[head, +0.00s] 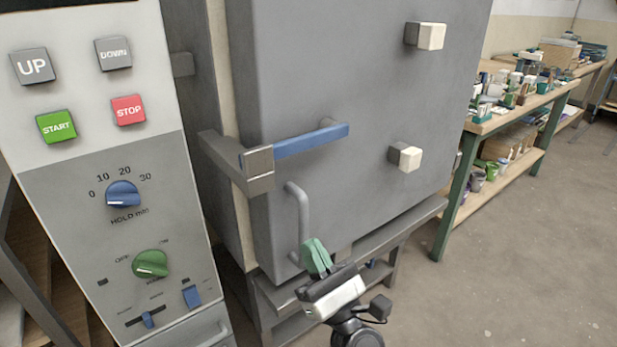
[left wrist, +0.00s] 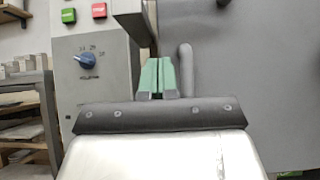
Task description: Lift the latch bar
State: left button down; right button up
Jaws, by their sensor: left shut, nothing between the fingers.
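The blue latch bar (head: 310,140) lies across the left edge of the grey kiln door, slightly higher at its right end. Its left end sits at a grey metal catch bracket (head: 258,170) fixed to the frame. My left gripper (head: 315,255) has green fingers, shut and empty, below the bar and beside the lower end of the grey door handle (head: 300,215). In the left wrist view the closed fingers (left wrist: 157,76) point up just left of the handle (left wrist: 187,70). The blue bar cannot be made out there. My right gripper is not in view.
A control panel (head: 100,165) with buttons and knobs stands left of the kiln. Two pale blocks (head: 428,36) (head: 405,157) stick out of the door (head: 370,85). A workbench (head: 520,105) with jars stands at the right. The floor (head: 510,270) at the right is clear.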

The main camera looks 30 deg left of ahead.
aim_at(299, 144)
pick_arm(q)
jog(key=shift+s+r, duration=0.1)
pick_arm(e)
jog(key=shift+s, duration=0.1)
pick_arm(q)
jog(key=shift+s+d+r+p+x, duration=0.1)
jog(key=shift+d+r+p+x, duration=0.4)
jog(key=shift+x, duration=1.65)
jog(key=shift+s+d+r+p+x, duration=0.15)
jog(key=shift+p+x, duration=0.6)
jog(key=shift+x, duration=1.4)
jog(key=shift+s+d+r+p+x, duration=0.1)
jog(key=shift+d+r+p+x, duration=0.4)
jog(key=shift+x, duration=1.6)
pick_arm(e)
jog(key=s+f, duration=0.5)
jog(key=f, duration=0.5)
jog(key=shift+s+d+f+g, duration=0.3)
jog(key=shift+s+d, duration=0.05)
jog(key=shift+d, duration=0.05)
pick_arm(q)
jog(key=shift+a+f, duration=0.2)
jog(key=shift+a, duration=0.05)
